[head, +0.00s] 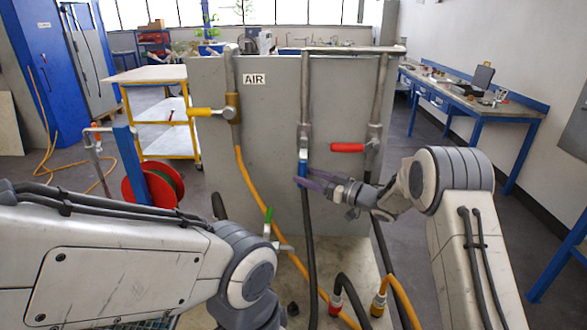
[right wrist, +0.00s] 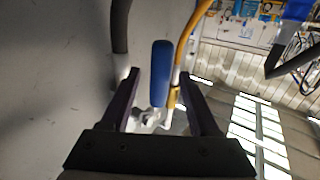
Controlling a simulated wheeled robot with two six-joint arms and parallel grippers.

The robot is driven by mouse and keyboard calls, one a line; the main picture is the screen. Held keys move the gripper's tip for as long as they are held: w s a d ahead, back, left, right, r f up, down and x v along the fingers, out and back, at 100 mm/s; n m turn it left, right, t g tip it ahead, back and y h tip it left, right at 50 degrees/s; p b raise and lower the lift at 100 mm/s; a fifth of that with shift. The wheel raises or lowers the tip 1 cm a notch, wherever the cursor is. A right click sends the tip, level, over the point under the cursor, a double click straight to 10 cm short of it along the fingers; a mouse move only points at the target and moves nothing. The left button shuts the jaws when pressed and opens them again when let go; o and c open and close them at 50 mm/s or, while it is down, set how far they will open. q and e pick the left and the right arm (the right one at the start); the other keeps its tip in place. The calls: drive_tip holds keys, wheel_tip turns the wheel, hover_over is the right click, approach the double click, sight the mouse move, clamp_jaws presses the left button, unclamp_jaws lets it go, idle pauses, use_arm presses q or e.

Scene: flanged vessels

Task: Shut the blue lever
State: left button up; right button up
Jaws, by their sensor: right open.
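The blue lever (head: 303,156) is on the valve of the middle pipe on the grey panel. It appears to hang down along the pipe and hose. My right gripper (head: 304,180) reaches it from the right, its fingers around the lever's lower part. In the right wrist view the blue lever (right wrist: 160,75) stands between the two spread fingers, with a visible gap on each side. The right gripper (right wrist: 160,80) is open and holds nothing. My left arm comes in at the lower left; its gripper is out of view.
A red lever (head: 348,148) is just right of the blue one, a yellow lever (head: 205,112) at left, a green lever (head: 268,218) lower down. Dark and orange hoses (head: 262,200) hang before the panel (head: 275,120). A workbench (head: 470,95) stands at right.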

drive_tip(key=shift+p+x, duration=0.55)
drive_tip(key=shift+x, duration=2.1)
clamp_jaws()
